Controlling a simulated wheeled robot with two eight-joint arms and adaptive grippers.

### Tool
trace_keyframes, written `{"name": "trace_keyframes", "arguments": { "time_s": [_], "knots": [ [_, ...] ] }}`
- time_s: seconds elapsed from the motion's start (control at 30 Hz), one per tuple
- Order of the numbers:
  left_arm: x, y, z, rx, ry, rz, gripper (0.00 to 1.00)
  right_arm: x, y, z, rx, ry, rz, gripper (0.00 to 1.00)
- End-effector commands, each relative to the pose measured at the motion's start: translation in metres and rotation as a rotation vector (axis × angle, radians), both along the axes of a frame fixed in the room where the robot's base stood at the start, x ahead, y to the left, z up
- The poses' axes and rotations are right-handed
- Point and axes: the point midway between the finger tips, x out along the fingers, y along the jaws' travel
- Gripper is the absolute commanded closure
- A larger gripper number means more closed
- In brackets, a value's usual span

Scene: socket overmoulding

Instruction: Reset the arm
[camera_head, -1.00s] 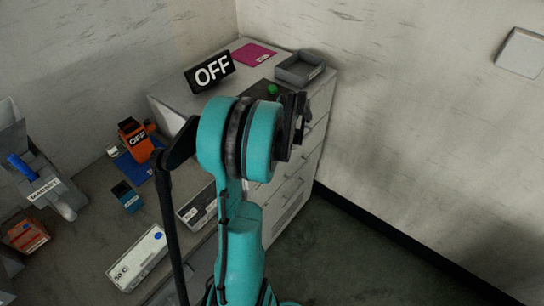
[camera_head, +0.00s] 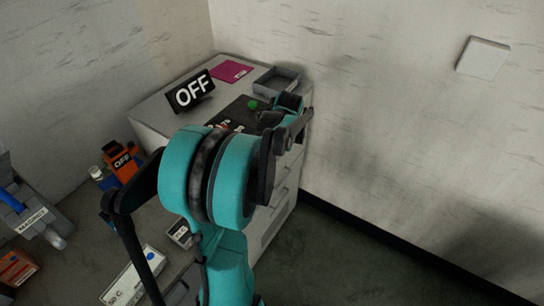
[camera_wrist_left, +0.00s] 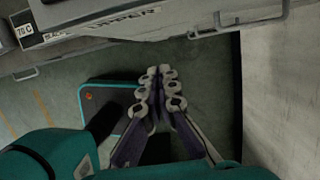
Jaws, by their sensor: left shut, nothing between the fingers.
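My teal arm (camera_head: 210,178) rises from the bottom middle of the head view. Its large round joint covers part of the bench and cabinet. A smaller teal arm part (camera_head: 288,103) shows beyond it over the cabinet's right side; no gripper fingers can be made out there. In the left wrist view my left gripper (camera_wrist_left: 161,72) is shut and empty, its fingers together above the grey floor. It appears just below the cabinet front in that picture. My right gripper is in neither view.
The white drawer cabinet (camera_head: 270,225) stands in the corner, carrying an OFF sign (camera_head: 191,92), a magenta sheet (camera_head: 230,71) and a grey tray (camera_head: 276,82). Drawer handles (camera_wrist_left: 239,24) stick out near my left gripper. A white wall (camera_wrist_left: 280,95) is at right. Floor (camera_head: 345,245) is clear.

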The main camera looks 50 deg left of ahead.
Motion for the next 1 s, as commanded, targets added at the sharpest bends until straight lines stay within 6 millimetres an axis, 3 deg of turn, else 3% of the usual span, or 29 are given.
{"name": "trace_keyframes", "arguments": {
  "time_s": [0.3, 0.43, 0.57, 0.7, 0.9, 1.0],
  "knots": [
    [0.000, -0.002, 0.004, 0.000, -0.003, 0.002, 1.00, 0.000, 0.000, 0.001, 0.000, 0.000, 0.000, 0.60],
    [0.003, -0.023, 0.011, 0.008, -0.059, 0.060, 1.00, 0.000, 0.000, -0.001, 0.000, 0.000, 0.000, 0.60],
    [0.005, -0.074, 0.025, 0.002, -0.209, 0.225, 1.00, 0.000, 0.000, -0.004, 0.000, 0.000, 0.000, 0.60],
    [-0.001, -0.142, 0.038, -0.069, -0.414, 0.473, 1.00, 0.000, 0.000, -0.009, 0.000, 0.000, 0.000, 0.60],
    [-0.025, -0.228, 0.040, -0.280, -0.637, 0.846, 1.00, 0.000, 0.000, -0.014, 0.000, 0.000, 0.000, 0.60],
    [-0.037, -0.258, 0.036, -0.398, -0.695, 1.008, 1.00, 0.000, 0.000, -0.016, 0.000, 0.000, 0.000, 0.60]
  ]
}}
